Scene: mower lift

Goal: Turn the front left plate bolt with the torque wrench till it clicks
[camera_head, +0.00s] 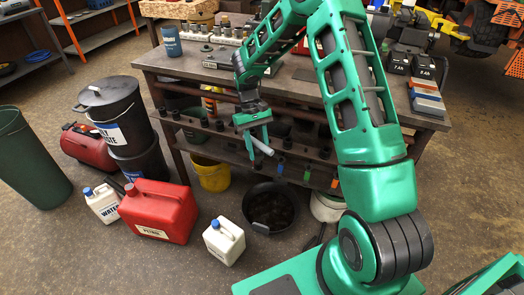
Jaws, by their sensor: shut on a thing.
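My gripper (258,144) is in front of the workbench's front edge, pointing down, with its green fingers shut on a short grey rod-like piece (263,147). This may be the torque wrench's handle, but the rest of it is hidden or too small to tell. The piece is tilted, in front of a rail of hanging tools (220,125) under the bench top. I cannot make out the front left plate bolt or any plate in this view.
The workbench (185,62) carries sockets, a blue can (171,40) and batteries (397,63). On the floor stand a red petrol can (158,210), a white jug (224,241), a black pan (270,207) and a yellow bucket (211,175). An orange and yellow machine (475,30) is at upper right.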

